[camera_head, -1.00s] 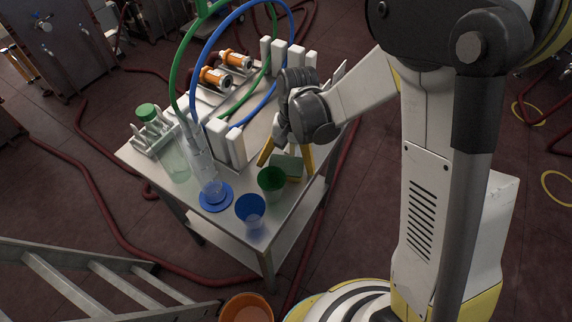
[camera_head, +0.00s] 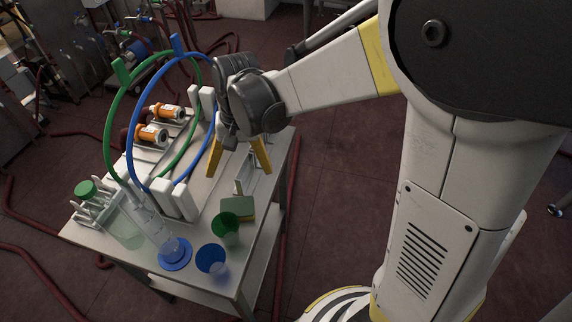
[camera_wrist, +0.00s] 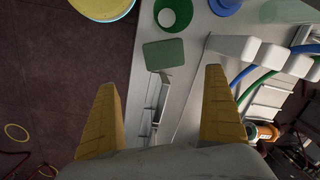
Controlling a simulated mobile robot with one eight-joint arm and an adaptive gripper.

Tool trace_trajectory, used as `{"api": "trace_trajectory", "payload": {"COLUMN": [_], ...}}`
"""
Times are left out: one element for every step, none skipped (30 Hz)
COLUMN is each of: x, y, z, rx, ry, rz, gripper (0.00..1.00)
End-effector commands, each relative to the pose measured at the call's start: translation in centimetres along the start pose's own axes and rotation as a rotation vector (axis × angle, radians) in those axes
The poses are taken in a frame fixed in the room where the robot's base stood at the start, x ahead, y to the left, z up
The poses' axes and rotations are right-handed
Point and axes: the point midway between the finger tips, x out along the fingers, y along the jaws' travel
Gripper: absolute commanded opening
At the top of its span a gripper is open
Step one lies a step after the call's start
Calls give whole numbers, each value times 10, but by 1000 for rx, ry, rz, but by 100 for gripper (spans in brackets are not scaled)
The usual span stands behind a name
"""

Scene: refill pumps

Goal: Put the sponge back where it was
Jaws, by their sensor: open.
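The sponge (camera_head: 237,209), green on top with a yellowish side, lies flat near the table's front right corner, close to the green cup (camera_head: 225,229). It also shows in the wrist view (camera_wrist: 163,55), beyond my fingertips, next to one end of a metal rack (camera_wrist: 157,103). My gripper (camera_head: 240,172) is open and empty, with its yellow fingers pointing down above the table, behind the sponge in the head view. In the wrist view my gripper (camera_wrist: 160,82) has its fingers wide apart, with the rack between them and nothing held.
A blue cup (camera_head: 212,259) and a blue round base (camera_head: 175,254) with a clear vessel stand near the front edge. White blocks (camera_head: 174,198), green and blue hoses and orange-banded pumps (camera_head: 152,135) fill the left and back. The floor right of the table is clear.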

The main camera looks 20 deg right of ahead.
Motion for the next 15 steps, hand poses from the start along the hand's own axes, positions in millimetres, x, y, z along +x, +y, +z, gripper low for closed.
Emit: {"api": "trace_trajectory", "payload": {"x": [-15, -25, -37, -45, -53, -63, -69, -75, -82, -86, -90, -94, -96, -98, -100], "y": [10, 17, 25, 32, 38, 47, 53, 60, 69, 74, 80, 88, 93, 98, 103], "z": [8, 12, 17, 21, 25, 31, 36, 41, 48, 53, 58, 64, 68, 72, 76], "rx": [-13, -23, -40, -54, -68, -86, -100, -114, -133, -148, -161, -178, -192, -203, -217], "ry": [41, 72, 117, 151, 186, 232, 267, 301, 348, 381, 414, 456, 485, 512, 545], "rz": [-9, -15, -21, -26, -29, -32, -32, -32, -30, -28, -24, -18, -13, -8, -1], "gripper": [100, 100, 100, 100, 100, 100, 100, 100, 100, 100, 100, 100, 100, 100, 100]}}
